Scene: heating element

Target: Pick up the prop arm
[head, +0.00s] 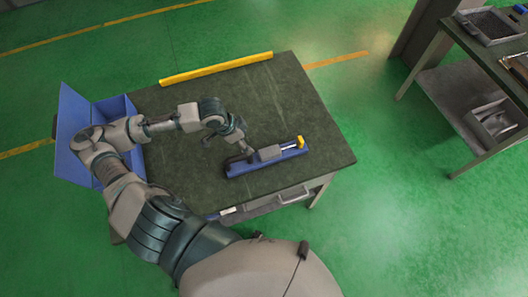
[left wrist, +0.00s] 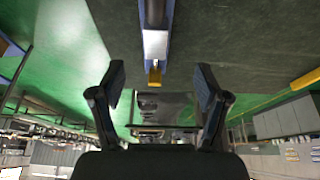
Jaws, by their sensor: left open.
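The prop arm (head: 268,153) looks like a grey cylinder with a thin bright rod and a yellow end. It lies along a narrow blue holder (head: 240,170) on the green table. In the left wrist view, the prop arm (left wrist: 155,45) comes in from the top, with its yellow end between the finger lines. My left gripper (head: 234,149) is low over the table at the prop arm's left, grey end. In the left wrist view, its two dark fingers (left wrist: 160,84) are spread, with no grip on the prop arm seen. Contact cannot be told. My right gripper is not visible.
The table (head: 290,95) has a yellow bar (head: 216,69) along its back edge and a drawer at its front. A blue bin (head: 75,125) stands at the left edge. Another bench (head: 480,50) with trays is at the far right. The table's back right is clear.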

